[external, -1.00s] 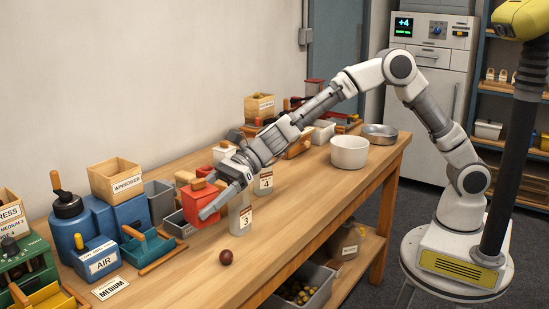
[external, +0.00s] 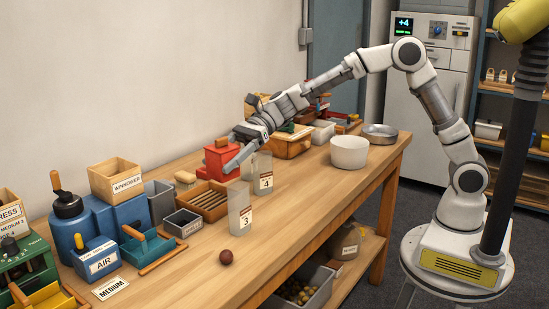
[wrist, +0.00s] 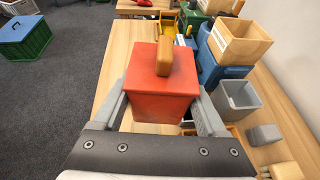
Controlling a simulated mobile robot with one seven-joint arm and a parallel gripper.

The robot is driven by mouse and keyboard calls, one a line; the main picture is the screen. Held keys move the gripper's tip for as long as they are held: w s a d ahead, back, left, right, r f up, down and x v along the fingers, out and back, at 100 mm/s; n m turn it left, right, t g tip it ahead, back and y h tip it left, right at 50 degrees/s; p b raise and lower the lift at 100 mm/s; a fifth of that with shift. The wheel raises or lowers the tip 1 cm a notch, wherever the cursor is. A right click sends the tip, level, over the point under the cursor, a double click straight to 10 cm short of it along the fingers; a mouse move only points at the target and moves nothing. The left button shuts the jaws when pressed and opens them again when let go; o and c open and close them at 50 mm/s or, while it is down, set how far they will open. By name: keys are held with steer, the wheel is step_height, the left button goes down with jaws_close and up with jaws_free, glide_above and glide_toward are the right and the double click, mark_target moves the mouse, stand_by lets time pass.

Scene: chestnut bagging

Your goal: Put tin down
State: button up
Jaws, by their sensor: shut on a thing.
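The tin is a red box with a wooden handle on top. In the external view the tin (external: 219,160) is behind the slotted wooden tray and left of the jar labelled 4. My gripper (external: 232,163) is shut on it from the side away from the wall end. In the wrist view the tin (wrist: 160,95) sits between the two grey fingers of my gripper (wrist: 163,108), upright, with its lid on. Its underside is hidden, so I cannot tell whether it touches the table.
A brush (external: 185,180) and a small grey bin (external: 183,224) are to the left. A chestnut (external: 226,257) lies on clear table at the front.

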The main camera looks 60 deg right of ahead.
steer(key=s+d+n+g, duration=0.1)
steer(key=s+d, duration=0.1)
steer(key=d, duration=1.2)
steer(key=s+d+n+g, duration=0.1)
steer(key=s+d, duration=0.1)
steer(key=d, duration=1.1)
steer(key=a+f+b, duration=0.2)
steer(key=a+f, duration=0.9)
steer(key=a, duration=0.1)
steer(key=shift+f+b, duration=0.3)
steer(key=shift+b, duration=0.1)
steer(key=shift+a+f+b, duration=0.1)
steer(key=shift+f+b, duration=0.6)
steer(key=shift+f, duration=1.3)
steer(key=shift+f, duration=0.2)
steer(key=o, duration=1.5)
